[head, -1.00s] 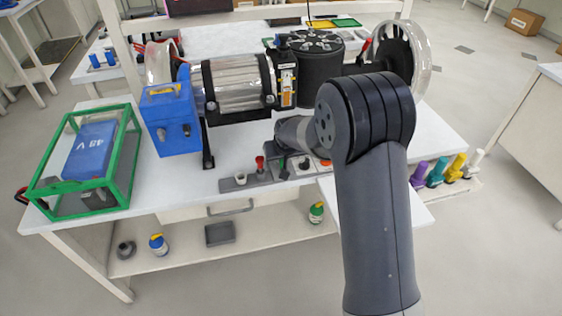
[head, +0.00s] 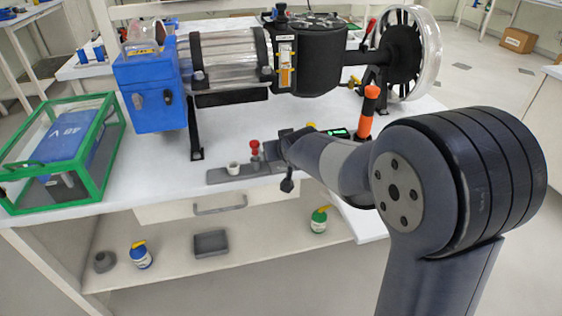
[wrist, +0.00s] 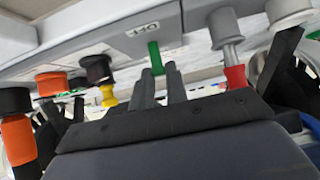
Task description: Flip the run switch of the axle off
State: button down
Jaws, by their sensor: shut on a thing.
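A green lever (wrist: 154,58) stands on a grey strip (head: 222,173) at the bench's front edge. I take it to be the run switch; a small white label (wrist: 142,28) beside it is too blurred to read surely. In the wrist view my gripper (wrist: 161,75) has its two dark fingers closed about the green lever's end. In the head view my gripper (head: 278,150) is over the right part of the strip and hides the lever. The axle assembly (head: 310,55), with a clear drum and black housing, stands behind.
A red-topped peg (head: 254,149) and a pale cup (head: 233,168) stand left of my gripper. An orange-and-black handle (head: 368,110) rises at right. A blue box (head: 150,90) and a green-framed case (head: 60,150) are at left. The front middle-left bench top is clear.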

jog(key=shift+s+d+f+t+y+b, duration=0.15)
jog(key=shift+s+f+t+b, duration=0.35)
jog(key=shift+b, duration=2.6)
jog(key=shift+s+f+t+y+b, duration=0.15)
jog(key=shift+t+b, duration=0.65)
jog(key=shift+b, duration=2.3)
jog(key=t+b, duration=0.1)
jog(key=b, duration=0.4)
jog(key=shift+s+r, duration=0.15)
jog(key=shift+r, duration=0.05)
jog(key=c, duration=1.4)
grip_release()
jog(key=p+v, duration=0.2)
jog(key=v, duration=0.9)
jog(key=shift+d+f, duration=0.15)
jog(key=shift+d, duration=0.05)
